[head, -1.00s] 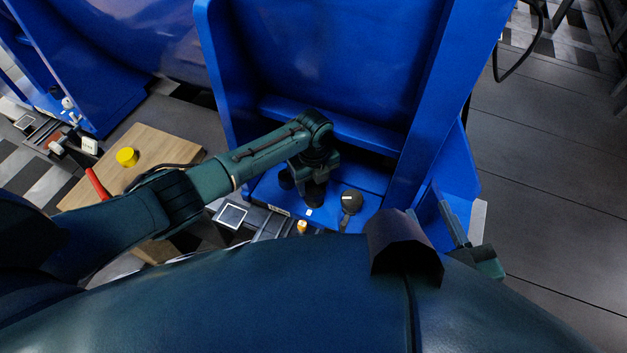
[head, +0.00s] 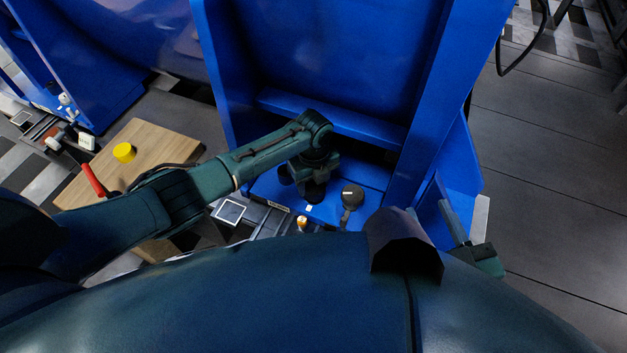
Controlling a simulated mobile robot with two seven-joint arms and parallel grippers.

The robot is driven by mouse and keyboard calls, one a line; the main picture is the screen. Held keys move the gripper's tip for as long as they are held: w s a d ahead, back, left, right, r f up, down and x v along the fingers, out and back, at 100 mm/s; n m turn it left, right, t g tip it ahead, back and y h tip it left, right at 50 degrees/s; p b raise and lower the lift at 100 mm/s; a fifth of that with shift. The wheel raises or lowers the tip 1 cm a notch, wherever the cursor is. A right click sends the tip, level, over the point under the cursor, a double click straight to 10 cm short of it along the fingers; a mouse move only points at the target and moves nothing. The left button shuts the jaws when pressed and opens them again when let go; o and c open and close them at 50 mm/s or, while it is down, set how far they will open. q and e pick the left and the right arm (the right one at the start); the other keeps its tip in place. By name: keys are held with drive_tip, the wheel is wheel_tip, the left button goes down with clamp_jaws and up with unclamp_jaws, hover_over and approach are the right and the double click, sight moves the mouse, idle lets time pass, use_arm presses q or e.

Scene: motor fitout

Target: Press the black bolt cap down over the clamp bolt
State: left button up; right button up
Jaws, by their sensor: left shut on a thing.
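My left gripper (head: 312,191) reaches in from the left and points down over the blue base plate (head: 372,207) of the motor stand. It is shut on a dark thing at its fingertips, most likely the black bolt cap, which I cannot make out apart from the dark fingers. The clamp bolt is not visible; the gripper and wrist cover that spot. I cannot tell whether cap and bolt touch. My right gripper (head: 455,228) is at the lower right, partly hidden by my own body, and its opening is unclear.
A round black part with a stem (head: 351,196) lies right of my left gripper. Blue upright walls (head: 436,95) rise behind and beside it. A wooden board (head: 142,147) with a yellow cylinder (head: 124,152) and a red handle (head: 92,179) is at left. A small screen (head: 229,211) sits in front.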

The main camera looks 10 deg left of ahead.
sight(313, 184)
use_arm(q)
drive_tip(key=shift+f+b, duration=0.6)
drive_tip(key=shift+f, duration=0.25)
use_arm(e)
drive_tip(key=shift+f, duration=0.75)
use_arm(q)
drive_tip(key=o, duration=1)
use_arm(e)
drive_tip(key=shift+f, duration=0.2)
drive_tip(key=shift+s, duration=0.1)
drive_tip(key=shift+a+r, duration=0.1)
use_arm(q)
wheel_tip(313, 184, up, 2)
drive_tip(key=shift+p, duration=0.65)
wheel_tip(313, 184, up, 11)
drive_tip(key=p, duration=0.4)
drive_tip(key=shift+r, duration=0.15)
use_arm(e)
drive_tip(key=g, duration=0.1)
drive_tip(key=r, duration=0.1)
drive_tip(key=d+r+m+g+h, duration=0.1)
drive_tip(key=shift+s+g, duration=0.25)
drive_tip(key=shift+g, duration=0.05)
